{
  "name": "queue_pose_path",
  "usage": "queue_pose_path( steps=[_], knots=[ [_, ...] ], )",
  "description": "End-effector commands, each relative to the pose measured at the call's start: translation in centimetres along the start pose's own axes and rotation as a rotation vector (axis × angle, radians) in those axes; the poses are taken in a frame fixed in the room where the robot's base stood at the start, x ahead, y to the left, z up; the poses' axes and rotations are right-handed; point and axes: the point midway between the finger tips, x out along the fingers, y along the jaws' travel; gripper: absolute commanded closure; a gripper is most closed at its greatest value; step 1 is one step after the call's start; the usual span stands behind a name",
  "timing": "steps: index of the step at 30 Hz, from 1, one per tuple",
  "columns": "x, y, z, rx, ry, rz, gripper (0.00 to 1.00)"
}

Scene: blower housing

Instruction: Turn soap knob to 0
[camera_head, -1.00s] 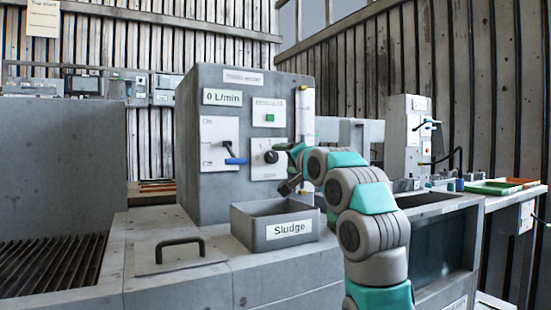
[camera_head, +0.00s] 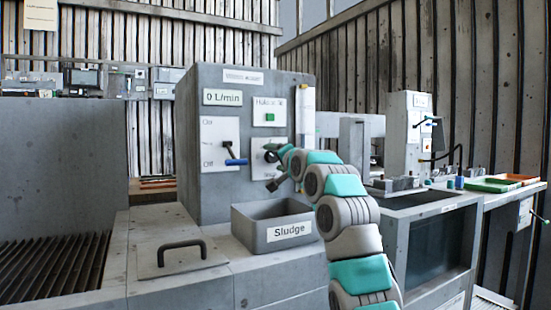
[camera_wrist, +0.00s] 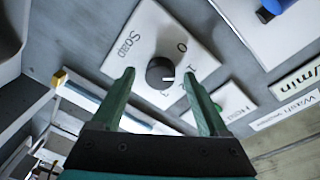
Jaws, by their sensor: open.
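The soap knob (camera_wrist: 160,73) is a dark round dial on a white plate (camera_wrist: 142,43) marked "Soap", with a 0 and other digits around it. A short white mark on the knob points right in the wrist view, between the 0 and the lower digits. My gripper (camera_wrist: 158,75) is open, with one green finger on each side of the knob; gaps show, and I cannot tell how far the tips are from the plate. In the head view my gripper (camera_head: 274,156) is in front of the soap plate (camera_head: 258,146) and largely hides the knob.
A blue-handled lever (camera_head: 235,162) on an On/Off plate is left of the knob. A green button (camera_head: 270,117) is above it. A grey "Sludge" box (camera_head: 275,228) stands below my gripper. A vertical gauge strip (camera_head: 305,115) is at the right.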

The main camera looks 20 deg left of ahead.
Motion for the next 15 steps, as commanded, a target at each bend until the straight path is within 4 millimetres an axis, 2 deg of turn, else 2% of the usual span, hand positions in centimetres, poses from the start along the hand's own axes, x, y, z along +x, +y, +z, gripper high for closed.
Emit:
queue_pose_path(
  steps=[5, 15],
  knots=[
    [0.0, -0.01, 0.01, 0.0, 0.0, 0.0, 0.24],
    [-0.01, 0.0, 0.0, 0.0, 0.0, -0.001, 0.62]
  ],
)
